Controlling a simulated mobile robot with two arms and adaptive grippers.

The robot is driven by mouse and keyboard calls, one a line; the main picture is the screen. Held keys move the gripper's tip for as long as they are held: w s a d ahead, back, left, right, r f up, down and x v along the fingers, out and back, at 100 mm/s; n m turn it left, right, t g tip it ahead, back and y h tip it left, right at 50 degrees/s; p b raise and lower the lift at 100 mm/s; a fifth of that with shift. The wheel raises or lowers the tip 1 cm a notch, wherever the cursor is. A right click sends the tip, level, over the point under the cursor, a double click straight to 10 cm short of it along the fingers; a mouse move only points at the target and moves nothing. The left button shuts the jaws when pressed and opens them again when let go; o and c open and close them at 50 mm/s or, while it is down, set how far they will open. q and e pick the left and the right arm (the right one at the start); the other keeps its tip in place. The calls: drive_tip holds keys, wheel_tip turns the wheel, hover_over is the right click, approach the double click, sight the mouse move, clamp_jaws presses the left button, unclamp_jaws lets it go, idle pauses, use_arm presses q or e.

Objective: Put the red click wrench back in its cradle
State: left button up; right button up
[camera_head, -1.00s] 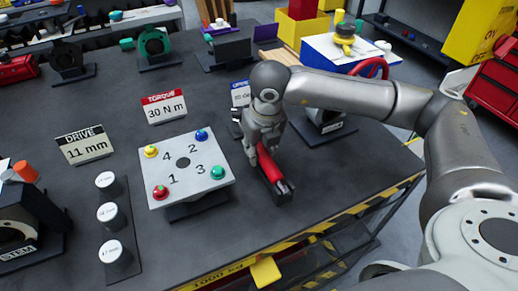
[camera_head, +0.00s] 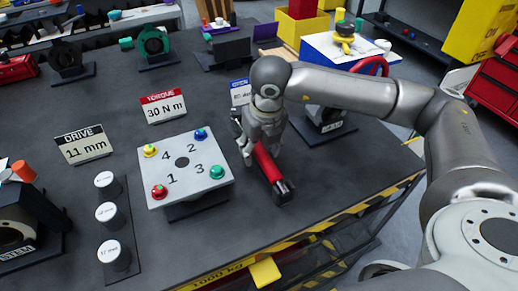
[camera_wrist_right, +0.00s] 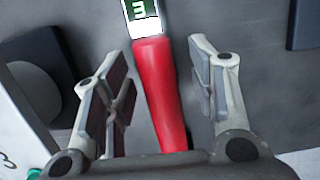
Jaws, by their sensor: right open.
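The red click wrench (camera_head: 266,163) lies near the table's front edge, right of the numbered plate, with its dark end (camera_head: 283,191) toward the edge. A black cradle under it cannot be told apart clearly from the wrench's dark parts. My right gripper (camera_head: 250,150) is open at the wrench's far part. In the right wrist view the red handle (camera_wrist_right: 160,95) runs between the spread fingers (camera_wrist_right: 157,62), with gaps on both sides. A pale section with a green-and-white display (camera_wrist_right: 140,10) shows at the top. My left gripper is not in view.
The white plate (camera_head: 183,183) with numbered coloured studs stands left of the wrench. The torque sign (camera_head: 163,107), drive sign (camera_head: 85,146) and several sockets (camera_head: 108,215) are farther left. A red-wheeled valve (camera_head: 370,66) stands behind my right arm.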

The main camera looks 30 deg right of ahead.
sight(262, 151)
drive_tip(key=r, duration=0.4)
drive_tip(key=s+r, duration=0.1)
drive_tip(key=r, duration=0.1)
drive_tip(key=shift+a, duration=0.15)
drive_tip(key=shift+s+r, duration=0.15)
drive_tip(key=shift+r, duration=0.4)
